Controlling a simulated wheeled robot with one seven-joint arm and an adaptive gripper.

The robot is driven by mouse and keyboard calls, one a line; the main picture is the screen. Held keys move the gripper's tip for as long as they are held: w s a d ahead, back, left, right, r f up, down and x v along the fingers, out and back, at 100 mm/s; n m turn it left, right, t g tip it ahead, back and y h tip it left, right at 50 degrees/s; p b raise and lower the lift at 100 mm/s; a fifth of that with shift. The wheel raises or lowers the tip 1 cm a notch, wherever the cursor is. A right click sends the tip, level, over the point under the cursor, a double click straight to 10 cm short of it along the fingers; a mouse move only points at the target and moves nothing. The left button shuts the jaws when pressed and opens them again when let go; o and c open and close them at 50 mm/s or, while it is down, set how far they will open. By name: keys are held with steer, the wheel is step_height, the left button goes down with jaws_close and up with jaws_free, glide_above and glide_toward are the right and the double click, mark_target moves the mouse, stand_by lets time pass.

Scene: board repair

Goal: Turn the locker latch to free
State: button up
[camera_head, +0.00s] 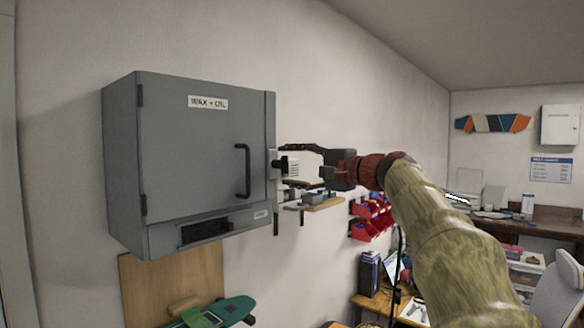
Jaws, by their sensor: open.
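The grey locker (190,150) hangs on the wall, labelled "WAX + OIL", with its door closed. A black vertical handle (246,171) is near the door's right edge. At the locker's right edge is a pale latch plate with a dark and white latch piece (281,164). My gripper (284,166) reaches in from the right with its fingers spread, one above and one below the latch piece. I cannot tell whether the fingers touch it. The latch's exact turn position is too small to read, and my gripper partly hides the area.
A small shelf (325,204) with items on it is on the wall just below my gripper. Red bins (368,218) hang farther right. A wooden panel and a green skateboard deck (215,314) are below the locker. Desks and a chair stand at the right.

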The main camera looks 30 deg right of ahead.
steer(key=v, duration=1.2)
stand_by(0.4)
